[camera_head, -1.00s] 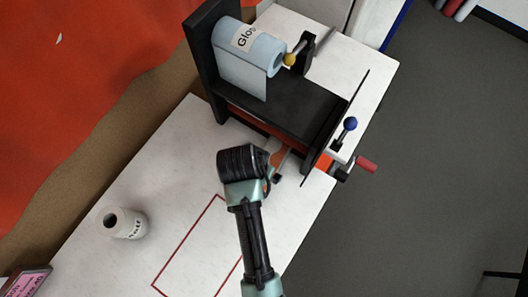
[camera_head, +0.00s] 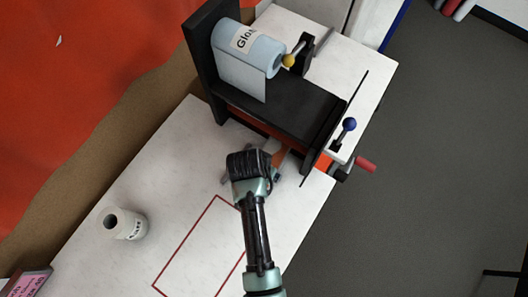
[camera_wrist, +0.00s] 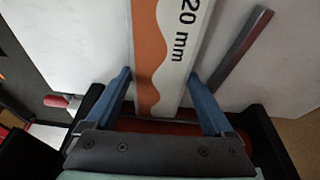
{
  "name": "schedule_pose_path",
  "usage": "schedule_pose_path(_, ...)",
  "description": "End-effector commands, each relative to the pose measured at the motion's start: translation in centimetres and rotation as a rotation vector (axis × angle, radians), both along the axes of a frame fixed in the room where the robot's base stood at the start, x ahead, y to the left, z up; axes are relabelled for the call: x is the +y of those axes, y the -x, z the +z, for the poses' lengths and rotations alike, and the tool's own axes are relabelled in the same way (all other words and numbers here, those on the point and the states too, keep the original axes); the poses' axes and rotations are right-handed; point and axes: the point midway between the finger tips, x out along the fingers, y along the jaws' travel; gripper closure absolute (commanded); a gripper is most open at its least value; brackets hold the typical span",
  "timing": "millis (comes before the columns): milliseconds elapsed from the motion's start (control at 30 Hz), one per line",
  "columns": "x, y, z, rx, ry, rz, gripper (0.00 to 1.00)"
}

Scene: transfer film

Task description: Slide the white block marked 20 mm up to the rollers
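The white block (camera_wrist: 181,55) marked 20 mm lies flat on the white table and has a wavy orange stripe along its left side in the wrist view. In the head view only a small orange part of it (camera_head: 279,156) shows beside my gripper (camera_head: 268,170). In the wrist view the two blue fingers of my gripper (camera_wrist: 160,76) stand on either side of the block, very close to its edges; I cannot tell whether they touch it. A red roller (camera_wrist: 205,129) crosses behind the fingers, mostly hidden by my gripper.
The black machine (camera_head: 285,105) holds a pale blue film roll (camera_head: 233,70), with a red-handled crank (camera_head: 365,165) at its right. A grey metal bar (camera_wrist: 243,54) lies near the block. A white roll (camera_head: 124,224) stands at left. A red outlined rectangle (camera_head: 185,250) lies on bare table.

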Motion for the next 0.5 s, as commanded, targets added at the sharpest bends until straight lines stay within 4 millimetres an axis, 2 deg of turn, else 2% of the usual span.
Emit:
schedule_pose_path(33, 0.0, -0.01, 0.01, 0.0, 0.0, 0.0, 0.47)
schedule_pose_path(200, -0.01, 0.0, 0.02, 0.0, 0.0, 0.0, 0.75)
schedule_pose_path(500, -0.39, -0.35, 0.09, -0.001, 0.0, 0.0, 0.75)
